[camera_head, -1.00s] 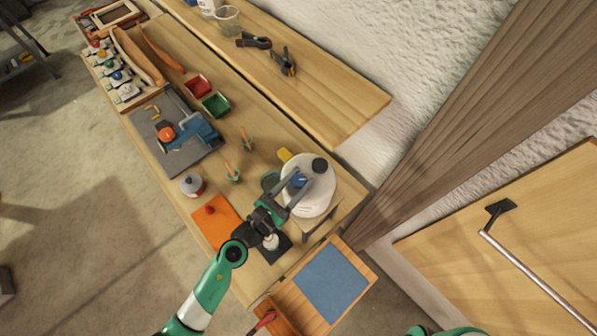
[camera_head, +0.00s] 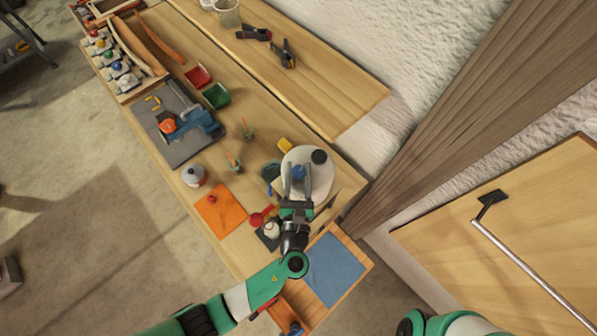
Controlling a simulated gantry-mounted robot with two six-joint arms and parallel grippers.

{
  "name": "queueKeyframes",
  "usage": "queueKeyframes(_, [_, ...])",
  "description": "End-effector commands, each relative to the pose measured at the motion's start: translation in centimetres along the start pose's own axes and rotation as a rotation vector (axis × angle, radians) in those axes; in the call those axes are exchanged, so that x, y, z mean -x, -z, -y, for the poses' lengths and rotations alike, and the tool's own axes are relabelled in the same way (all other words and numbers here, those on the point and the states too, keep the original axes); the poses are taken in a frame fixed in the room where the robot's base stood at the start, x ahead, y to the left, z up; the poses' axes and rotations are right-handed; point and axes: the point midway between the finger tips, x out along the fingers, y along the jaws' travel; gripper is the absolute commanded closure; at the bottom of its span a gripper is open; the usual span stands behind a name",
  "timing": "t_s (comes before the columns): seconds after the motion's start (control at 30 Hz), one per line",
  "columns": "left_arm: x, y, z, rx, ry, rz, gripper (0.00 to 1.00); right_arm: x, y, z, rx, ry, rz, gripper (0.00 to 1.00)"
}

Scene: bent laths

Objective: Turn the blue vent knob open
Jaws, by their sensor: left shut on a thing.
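The blue vent knob (camera_head: 299,171) sits on top of the round white vessel (camera_head: 318,176) at the near right end of the bench. My left gripper (camera_head: 299,174) reaches it from below in the picture, with one finger on each side of the knob. It is shut on the knob, and the fingers hide part of it. The vessel also has a dark round cap (camera_head: 319,157) behind the knob. My right gripper is out of view; only a green part of my right arm shows at the bottom right.
A wooden tray with a blue mat (camera_head: 334,270) lies below the vessel. An orange mat (camera_head: 221,211), a red-handled object (camera_head: 262,216) and a small lidded pot (camera_head: 194,176) are to the left. A wooden post (camera_head: 450,125) rises at the right.

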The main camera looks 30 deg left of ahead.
Motion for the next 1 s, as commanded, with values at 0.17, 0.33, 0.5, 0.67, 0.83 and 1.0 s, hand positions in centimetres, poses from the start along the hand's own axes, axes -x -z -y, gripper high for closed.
queueKeyframes(0.17, [0.0,0.1,0.0,0.001,-0.009,-0.003,1.0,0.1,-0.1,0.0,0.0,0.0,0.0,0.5])
queueKeyframes(0.33, [0.0,0.0,0.0,0.001,-0.009,-0.004,1.0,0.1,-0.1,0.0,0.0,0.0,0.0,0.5])
queueKeyframes(0.5, [0.0,0.1,0.0,0.001,-0.009,-0.003,0.41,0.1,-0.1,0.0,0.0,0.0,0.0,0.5])
queueKeyframes(0.67, [0.0,0.0,0.0,0.001,-0.009,-0.003,0.24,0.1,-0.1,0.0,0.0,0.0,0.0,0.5])
queueKeyframes(0.83, [0.0,0.0,0.0,0.001,-0.009,-0.003,0.24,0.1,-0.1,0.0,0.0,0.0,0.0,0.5])
queueKeyframes(1.0, [0.5,0.1,1.1,0.001,0.015,-0.002,0.24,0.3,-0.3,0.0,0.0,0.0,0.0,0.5])
